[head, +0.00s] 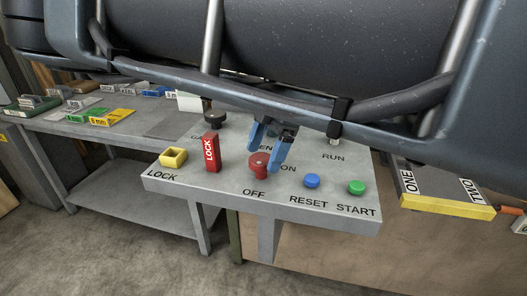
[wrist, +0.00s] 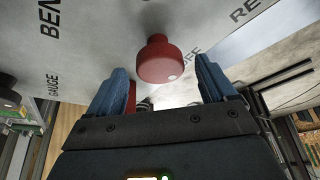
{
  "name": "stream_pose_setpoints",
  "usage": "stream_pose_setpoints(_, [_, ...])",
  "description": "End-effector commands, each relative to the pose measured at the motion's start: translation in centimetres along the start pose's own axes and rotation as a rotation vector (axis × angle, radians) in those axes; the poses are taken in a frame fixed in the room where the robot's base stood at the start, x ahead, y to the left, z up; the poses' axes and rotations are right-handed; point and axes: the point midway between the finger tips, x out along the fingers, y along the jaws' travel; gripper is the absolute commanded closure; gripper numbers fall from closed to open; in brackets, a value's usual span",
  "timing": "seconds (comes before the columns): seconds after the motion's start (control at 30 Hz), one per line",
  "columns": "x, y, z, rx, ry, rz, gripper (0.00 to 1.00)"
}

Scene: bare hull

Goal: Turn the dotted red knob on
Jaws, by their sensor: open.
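The red knob (head: 258,166) stands on the grey sloped panel (head: 240,200), with ON printed to its right and OFF below it in the head view. In the wrist view the knob (wrist: 160,55) is at upper centre, with a pale dot low on its cap. My gripper (head: 268,148) is open, its blue fingers above and beside the knob in the head view. In the wrist view my gripper (wrist: 164,85) has its fingertips left and right of the knob, with visible gaps. I cannot tell how deep the fingers reach around it.
A black knob (head: 214,119) is behind. Blue RESET (head: 312,181) and green START (head: 356,187) buttons are at right. Dark pipes cross above the panel.

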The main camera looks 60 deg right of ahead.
Motion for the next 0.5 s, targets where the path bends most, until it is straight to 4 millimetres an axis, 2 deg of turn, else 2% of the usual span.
stream_pose_setpoints(0.13, [1.08, -0.03, 0.02, 0.000, -0.001, -0.001, 0.16])
stream_pose_setpoints(0.43, [1.34, -0.02, 0.05, 0.001, -0.001, 0.000, 0.16])
stream_pose_setpoints(0.5, [1.34, -0.02, 0.05, 0.001, -0.001, 0.000, 0.23])
